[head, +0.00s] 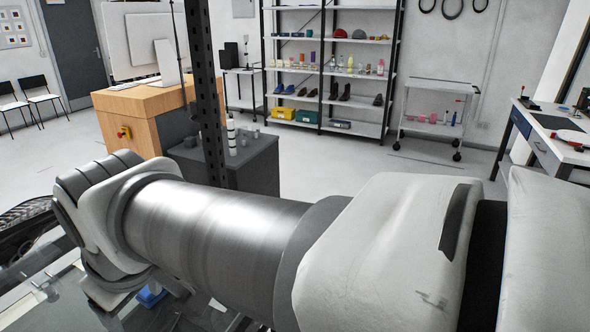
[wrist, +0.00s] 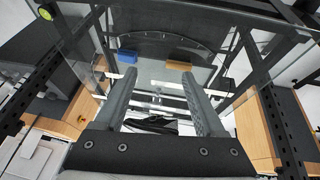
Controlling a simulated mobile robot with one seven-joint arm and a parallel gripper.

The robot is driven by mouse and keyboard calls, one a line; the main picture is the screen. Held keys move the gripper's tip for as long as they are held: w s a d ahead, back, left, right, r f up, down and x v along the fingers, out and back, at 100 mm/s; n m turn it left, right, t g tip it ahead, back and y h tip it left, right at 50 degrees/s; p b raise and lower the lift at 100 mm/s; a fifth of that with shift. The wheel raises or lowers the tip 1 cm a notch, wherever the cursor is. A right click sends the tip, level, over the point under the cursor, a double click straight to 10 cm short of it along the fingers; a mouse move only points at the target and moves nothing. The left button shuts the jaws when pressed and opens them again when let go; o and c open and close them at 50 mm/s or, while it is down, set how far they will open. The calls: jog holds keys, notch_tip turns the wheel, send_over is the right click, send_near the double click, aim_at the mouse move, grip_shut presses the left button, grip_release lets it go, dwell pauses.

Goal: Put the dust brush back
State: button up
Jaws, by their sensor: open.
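My gripper (wrist: 159,74) shows in the wrist view with its two dark fingers wide apart and nothing held between them. A black shoe-like object (wrist: 150,125) lies beyond and below the fingers, seen between them near their base. I cannot make out a dust brush for certain in either view. In the head view my arm fills the foreground, and the gripper's fingertips cannot be made out.
Transparent panels and dark frame posts (wrist: 253,75) surround the gripper. Inside are a blue block (wrist: 127,57) and a wooden block (wrist: 181,65). In the head view stand a shelf rack (head: 325,53), a white cart (head: 432,130), a desk (head: 556,153) and a wooden cabinet (head: 130,128).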

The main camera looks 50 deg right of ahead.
jog(key=shift+s+d+f+m+t, duration=0.1)
jog(key=shift+s+f+m+t, duration=0.1)
jog(key=shift+s+m, duration=0.55)
jog(key=shift+s+d+f+m+t, duration=0.15)
jog(key=shift+s+m, duration=0.3)
jog(key=shift+s, duration=0.45)
